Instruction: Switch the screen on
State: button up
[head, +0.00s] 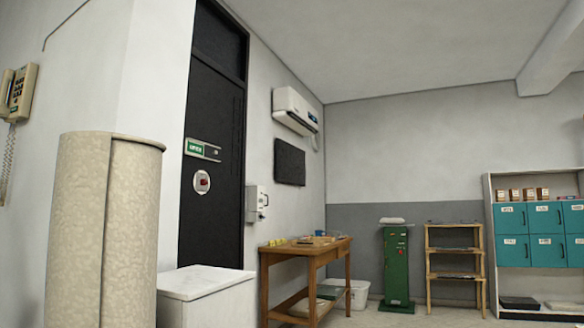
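A dark flat screen (290,162) hangs on the left-hand wall, beyond the black door and below the air conditioner. Its face is black and shows no picture or lit light. It is seen at a slant, and no button can be made out on it at this size. My gripper is not in view.
A wooden table (335,247) with small items stands below the screen. A white box (205,283) and a tall beige cylinder (105,225) stand in the left foreground. A green cabinet (396,265), wooden shelf (428,251) and teal lockers (528,252) line the back.

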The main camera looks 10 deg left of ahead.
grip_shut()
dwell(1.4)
